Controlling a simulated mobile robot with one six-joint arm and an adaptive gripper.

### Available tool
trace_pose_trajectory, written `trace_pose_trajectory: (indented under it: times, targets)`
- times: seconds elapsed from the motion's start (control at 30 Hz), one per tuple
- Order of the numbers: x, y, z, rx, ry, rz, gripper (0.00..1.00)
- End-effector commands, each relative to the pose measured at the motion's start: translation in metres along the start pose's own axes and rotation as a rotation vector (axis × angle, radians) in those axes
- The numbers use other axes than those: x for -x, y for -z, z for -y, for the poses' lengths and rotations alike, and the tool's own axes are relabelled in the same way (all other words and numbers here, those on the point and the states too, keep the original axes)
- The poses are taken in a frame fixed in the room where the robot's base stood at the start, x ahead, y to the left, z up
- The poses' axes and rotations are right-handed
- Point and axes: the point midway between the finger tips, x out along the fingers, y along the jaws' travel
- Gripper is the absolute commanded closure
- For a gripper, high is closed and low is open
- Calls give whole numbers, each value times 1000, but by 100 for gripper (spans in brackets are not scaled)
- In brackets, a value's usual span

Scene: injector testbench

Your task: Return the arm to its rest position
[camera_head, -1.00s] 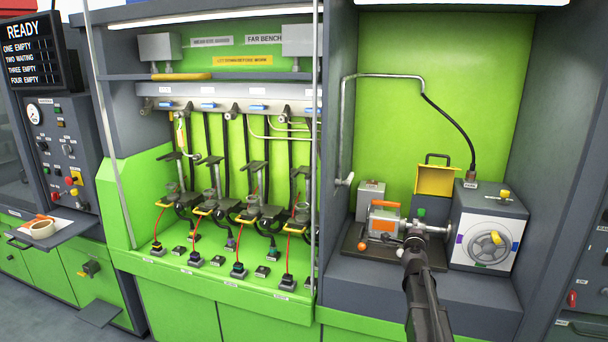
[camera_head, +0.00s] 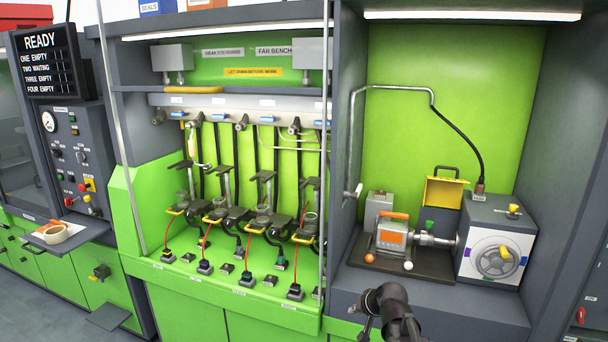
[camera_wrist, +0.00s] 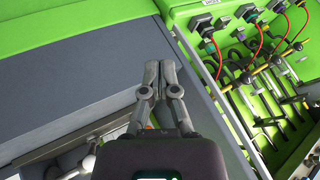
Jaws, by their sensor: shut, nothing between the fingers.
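My gripper shows in the wrist view (camera_wrist: 158,82), its two fingers together and nothing between them. It is over a grey ledge (camera_wrist: 65,75) beside the green bench with the injector stations. In the head view my dark arm (camera_head: 392,310) is at the bottom, in front of the right bay, and the fingertips cannot be made out clearly. The arm is apart from the devices in the bay.
Several injector stations stand on the green bench (camera_head: 215,285). The ledge before the devices is clear.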

Motion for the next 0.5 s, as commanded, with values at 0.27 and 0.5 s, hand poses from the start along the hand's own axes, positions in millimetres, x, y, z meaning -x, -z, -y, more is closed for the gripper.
trace_pose_trajectory:
  times: [0.27,0.5]
  targets:
    - [36,-94,-24,145,-249,338,100]
    - [65,-133,-42,190,-404,510,100]
